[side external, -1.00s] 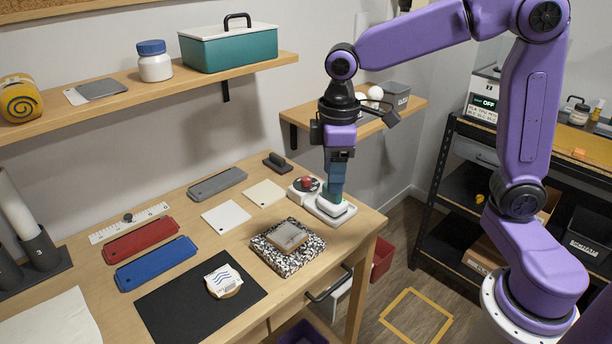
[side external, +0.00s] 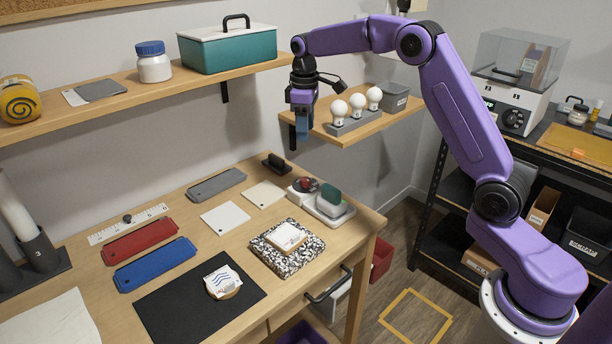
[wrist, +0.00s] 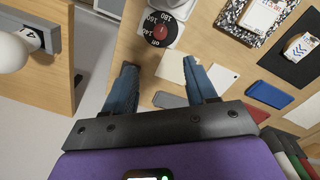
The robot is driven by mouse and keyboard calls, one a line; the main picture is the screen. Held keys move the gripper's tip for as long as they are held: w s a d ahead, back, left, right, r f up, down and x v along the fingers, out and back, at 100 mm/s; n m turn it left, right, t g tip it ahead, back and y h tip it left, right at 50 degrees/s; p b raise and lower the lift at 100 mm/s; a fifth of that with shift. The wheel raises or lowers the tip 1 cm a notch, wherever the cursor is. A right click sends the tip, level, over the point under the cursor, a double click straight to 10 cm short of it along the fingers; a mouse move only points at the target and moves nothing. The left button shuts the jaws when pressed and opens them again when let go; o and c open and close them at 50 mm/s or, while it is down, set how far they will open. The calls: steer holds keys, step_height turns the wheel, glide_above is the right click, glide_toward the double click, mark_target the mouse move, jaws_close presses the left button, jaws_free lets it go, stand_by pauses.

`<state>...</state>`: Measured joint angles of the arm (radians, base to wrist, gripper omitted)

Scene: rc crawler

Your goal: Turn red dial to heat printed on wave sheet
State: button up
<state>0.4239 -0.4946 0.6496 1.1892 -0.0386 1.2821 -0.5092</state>
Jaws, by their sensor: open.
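The red dial (side external: 306,183) sits on a small base at the back right of the table. In the wrist view the red dial (wrist: 159,31) has a dark ring marked off, 140 and higher numbers; its exact setting is unclear. The wave sheet (side external: 219,279), white with blue wavy lines, lies on a small tan piece on the black mat (side external: 165,310). It also shows in the wrist view (wrist: 300,46). My gripper (side external: 302,132) is open and empty, well above the dial; its fingers show in the wrist view (wrist: 160,75).
A speckled block (side external: 270,257) carries a small white-topped piece. White cards (side external: 226,217) and red, blue and grey bars lie left of the dial. A wall shelf (side external: 365,128) with white bulbs is close to my gripper. A clear-lidded machine (side external: 513,100) stands right.

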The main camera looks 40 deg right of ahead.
mark_target(306, 179)
steer(key=f, duration=1.5)
steer(key=shift+w+d+f, duration=0.15)
steer(key=shift+d+f, duration=0.15)
jaws_close()
